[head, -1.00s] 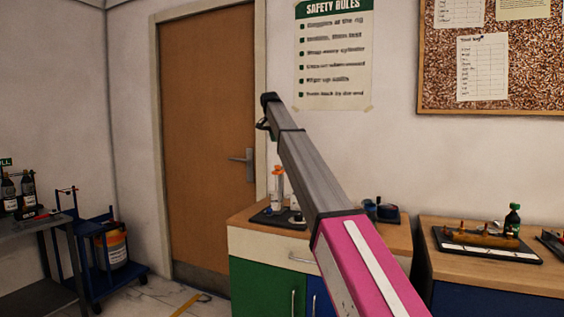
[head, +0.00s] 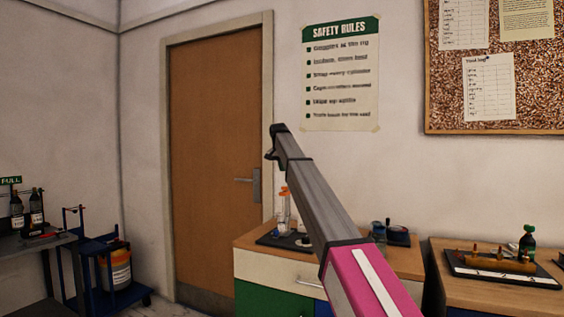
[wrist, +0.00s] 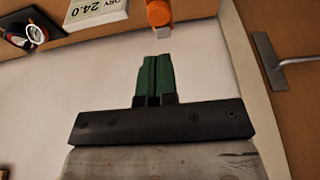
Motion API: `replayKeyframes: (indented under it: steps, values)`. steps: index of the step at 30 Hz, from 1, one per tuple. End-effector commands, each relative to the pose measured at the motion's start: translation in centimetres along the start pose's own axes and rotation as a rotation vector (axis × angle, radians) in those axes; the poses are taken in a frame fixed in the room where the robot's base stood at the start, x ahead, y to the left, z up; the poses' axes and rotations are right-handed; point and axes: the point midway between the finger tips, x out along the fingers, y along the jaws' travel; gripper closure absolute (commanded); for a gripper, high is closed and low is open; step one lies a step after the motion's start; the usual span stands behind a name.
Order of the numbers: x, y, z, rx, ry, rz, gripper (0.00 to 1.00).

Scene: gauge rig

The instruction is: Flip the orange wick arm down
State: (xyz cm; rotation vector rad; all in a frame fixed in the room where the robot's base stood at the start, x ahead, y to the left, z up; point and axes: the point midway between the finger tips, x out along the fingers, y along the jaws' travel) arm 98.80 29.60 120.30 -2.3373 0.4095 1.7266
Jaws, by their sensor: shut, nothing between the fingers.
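An orange part (head: 284,191), which looks like the wick arm, tops a slim white upright piece on a black tray (head: 270,240) on the cabinet. In the head view it is small and just left of my arm; whether it is up or down cannot be told. The wrist view shows an orange piece (wrist: 158,12) at the top edge, cut off by the frame, just beyond my fingertips. My gripper (wrist: 155,60) has its green fingers shut together with nothing between them, apart from the orange piece. In the head view its dark end (head: 272,155) is raised in front of the door.
A brown door (head: 215,130) with a grey handle (head: 250,182) stands behind. Other small dark items (head: 397,235) sit on the same cabinet. A second bench at right holds a brass device (head: 490,262). A blue cart (head: 110,280) stands at left.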

Motion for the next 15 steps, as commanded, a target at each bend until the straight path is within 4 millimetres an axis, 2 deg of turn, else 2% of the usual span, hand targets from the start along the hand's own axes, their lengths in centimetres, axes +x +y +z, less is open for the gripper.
replayKeyframes:
  steps: [3,9,15]
  values:
    - [2.4,0.0,0.1,0.0,-0.001,0.0,1.0]
    - [5.5,0.0,0.6,0.0,-0.001,0.0,1.0]
    - [7.1,0.0,1.0,0.0,0.0,0.0,1.0]
